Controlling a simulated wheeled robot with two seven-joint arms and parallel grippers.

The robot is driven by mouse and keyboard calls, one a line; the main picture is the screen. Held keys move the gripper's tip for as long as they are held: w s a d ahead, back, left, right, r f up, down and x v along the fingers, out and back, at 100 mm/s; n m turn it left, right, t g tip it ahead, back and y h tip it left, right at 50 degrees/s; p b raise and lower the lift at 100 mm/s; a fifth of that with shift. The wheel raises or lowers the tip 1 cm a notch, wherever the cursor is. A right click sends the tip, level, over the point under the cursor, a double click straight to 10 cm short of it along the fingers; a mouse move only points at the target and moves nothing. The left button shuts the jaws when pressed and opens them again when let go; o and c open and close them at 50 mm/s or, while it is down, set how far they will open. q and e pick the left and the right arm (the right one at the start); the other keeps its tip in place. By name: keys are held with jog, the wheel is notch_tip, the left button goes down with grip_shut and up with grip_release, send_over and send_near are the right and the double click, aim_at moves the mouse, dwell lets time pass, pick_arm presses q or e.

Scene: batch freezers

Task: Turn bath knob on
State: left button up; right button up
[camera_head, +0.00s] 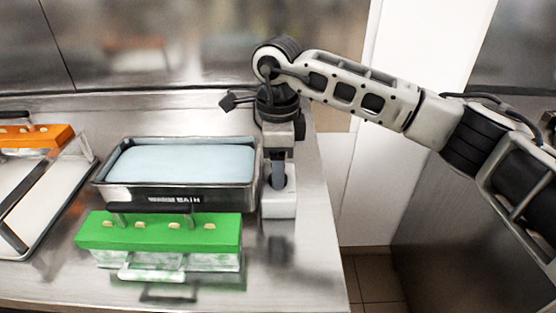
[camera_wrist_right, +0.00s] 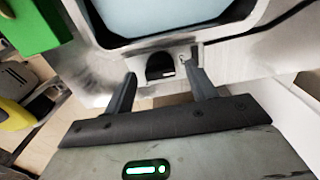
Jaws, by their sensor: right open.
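The bath (camera_head: 250,173) is a metal tub holding light blue liquid, on the steel counter. In the wrist view its rim and liquid show at the top. A black knob (camera_wrist_right: 160,65) sits on a pale panel beside the bath, with a small mark at its right. My right gripper (camera_head: 279,178) reaches down over a white box (camera_head: 280,207) at the bath's right side. In the wrist view the right gripper (camera_wrist_right: 161,76) is open, its fingers on either side of the knob, with no clear contact. The knob cannot be made out in the head view. My left gripper is not in view.
A green rack (camera_head: 160,232) with metal handles stands in front of the bath. An orange-handled rack (camera_head: 35,136) and a white tray (camera_head: 30,205) lie at the left. The counter's right edge is close to the white box.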

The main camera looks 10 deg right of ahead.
jog(key=shift+f, duration=0.2)
jog(key=c, duration=1)
